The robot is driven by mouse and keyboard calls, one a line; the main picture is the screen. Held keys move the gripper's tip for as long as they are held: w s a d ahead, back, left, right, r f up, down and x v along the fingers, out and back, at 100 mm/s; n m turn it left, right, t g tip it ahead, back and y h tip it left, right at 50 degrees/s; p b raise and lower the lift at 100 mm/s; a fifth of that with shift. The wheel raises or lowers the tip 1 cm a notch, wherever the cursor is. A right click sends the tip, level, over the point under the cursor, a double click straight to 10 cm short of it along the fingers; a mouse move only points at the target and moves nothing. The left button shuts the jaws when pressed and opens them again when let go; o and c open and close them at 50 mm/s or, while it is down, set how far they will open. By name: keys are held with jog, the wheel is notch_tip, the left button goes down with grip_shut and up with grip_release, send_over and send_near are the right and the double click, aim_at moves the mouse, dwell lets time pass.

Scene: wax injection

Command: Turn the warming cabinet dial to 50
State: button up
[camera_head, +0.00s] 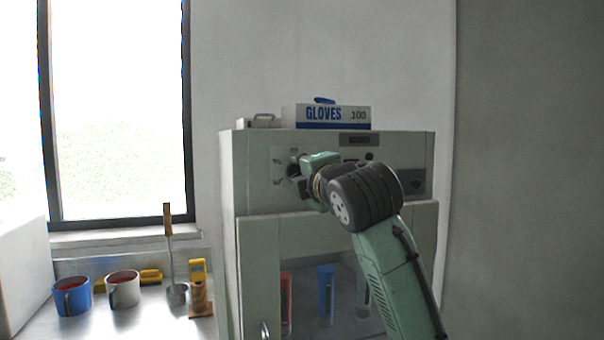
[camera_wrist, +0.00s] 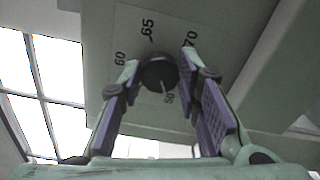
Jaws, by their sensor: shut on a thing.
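The warming cabinet (camera_head: 285,230) is pale green-grey, with a control panel across its top. Its dial is a dark round knob (camera_wrist: 157,72), seen close up in the wrist view between my fingertips. Around it the plate shows 60 at left, 65 above, 70 at right and 50 just below. A pale line on the knob points down, close to the 50. My gripper (camera_wrist: 158,66) is shut on the dial, one finger on each side. In the head view my gripper (camera_head: 300,177) is at the panel's left part and largely hides the dial.
A gloves box (camera_head: 325,116) stands on the cabinet top. Behind the cabinet's door window are red and blue items (camera_head: 326,290).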

jog(key=o, duration=1.1)
jog(key=shift+o, duration=0.2)
jog(key=v, duration=1.2)
